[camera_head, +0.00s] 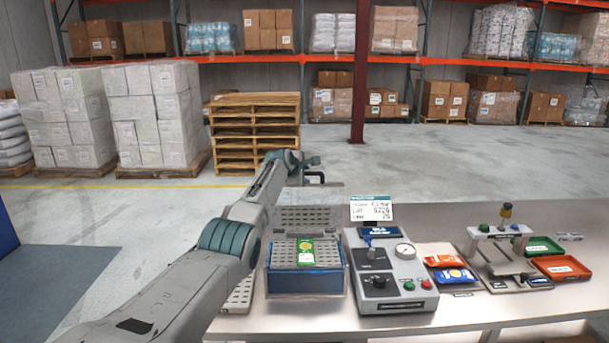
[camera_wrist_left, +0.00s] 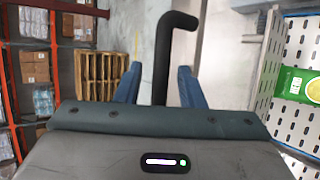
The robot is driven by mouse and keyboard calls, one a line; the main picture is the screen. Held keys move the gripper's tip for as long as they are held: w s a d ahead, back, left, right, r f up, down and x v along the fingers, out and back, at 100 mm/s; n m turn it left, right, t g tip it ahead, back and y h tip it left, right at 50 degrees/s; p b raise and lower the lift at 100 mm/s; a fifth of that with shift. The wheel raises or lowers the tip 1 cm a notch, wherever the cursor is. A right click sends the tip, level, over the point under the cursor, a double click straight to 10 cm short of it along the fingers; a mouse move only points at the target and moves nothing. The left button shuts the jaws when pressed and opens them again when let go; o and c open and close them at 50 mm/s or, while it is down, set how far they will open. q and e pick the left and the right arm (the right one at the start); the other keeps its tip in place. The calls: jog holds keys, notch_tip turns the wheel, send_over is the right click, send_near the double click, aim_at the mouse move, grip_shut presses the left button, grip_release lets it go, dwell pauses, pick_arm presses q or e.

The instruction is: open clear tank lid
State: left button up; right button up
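The clear tank (camera_head: 306,283) stands on the steel bench, with blue in its lower part and a perforated grey rack at its top. A green and yellow packet (camera_head: 305,252) lies on the rack; it also shows in the wrist view (camera_wrist_left: 300,86). A grey slotted panel (camera_head: 305,216) shows behind the tank; I cannot tell whether it belongs to the lid. My left gripper (camera_head: 314,170) is above and behind the tank. In the wrist view its blue fingers (camera_wrist_left: 158,85) are apart, with a black bent handle (camera_wrist_left: 163,50) between them and gaps either side. My right gripper is out of view.
A grey control unit with gauge (camera_head: 388,280) and a sign (camera_head: 371,210) stand right of the tank. Orange and blue packets (camera_head: 449,266), a small press (camera_head: 500,255) and green and red trays (camera_head: 561,267) lie further right. Stacked pallets (camera_head: 254,135) stand beyond the bench.

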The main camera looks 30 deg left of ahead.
pick_arm(q)
jog(key=shift+s, duration=0.15)
jog(key=b+v, duration=0.4)
jog(key=v, duration=0.6)
jog(key=shift+s+r, duration=0.2)
dwell(0.5)
